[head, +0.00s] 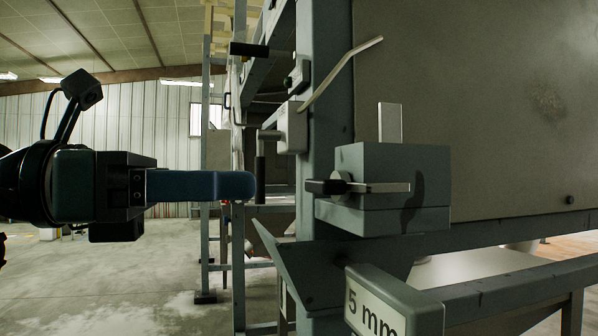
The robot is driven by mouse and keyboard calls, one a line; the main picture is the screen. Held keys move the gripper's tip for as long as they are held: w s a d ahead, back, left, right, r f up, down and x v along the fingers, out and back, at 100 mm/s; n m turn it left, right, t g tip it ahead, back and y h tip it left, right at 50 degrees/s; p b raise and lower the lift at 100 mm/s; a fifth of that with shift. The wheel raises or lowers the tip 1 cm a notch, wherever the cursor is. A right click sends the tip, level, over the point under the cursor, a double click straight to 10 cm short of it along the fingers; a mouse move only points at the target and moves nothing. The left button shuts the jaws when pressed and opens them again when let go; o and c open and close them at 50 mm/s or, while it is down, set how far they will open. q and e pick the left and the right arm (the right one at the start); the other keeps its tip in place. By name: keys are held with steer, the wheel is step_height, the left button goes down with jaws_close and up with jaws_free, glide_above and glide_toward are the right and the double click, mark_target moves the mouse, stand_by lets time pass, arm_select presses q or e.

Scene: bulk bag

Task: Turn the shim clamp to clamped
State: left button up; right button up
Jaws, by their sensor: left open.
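The shim clamp is a grey block (400,172) on the blue-grey steel frame, right of centre in the head view. On its front is a lever (385,188) on a round pivot. The lever lies about level, with a flat metal bar to the right and a black grip (322,187) to the left. My left gripper (246,186) points right at about the lever's height in the picture, its fingertips left of the black grip with a visible gap. It is open and empty; its fingers overlap from this side. My right gripper is not in view.
A plate marked "5 mm" (372,310) sits below the clamp. A steel upright (325,120) and a bent metal rod (345,70) stand beside and above it. A black handle (260,180) hangs close behind my fingertips. Open floor (100,285) lies at lower left.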

mark_target(312, 183)
arm_select(q)
steer(key=p+x, duration=0.1)
steer(key=x, duration=0.6)
steer(key=shift+w+d+f, duration=0.1)
steer(key=shift+d, duration=0.25)
steer(key=shift+c, duration=0.3)
steer(key=c, duration=0.9)
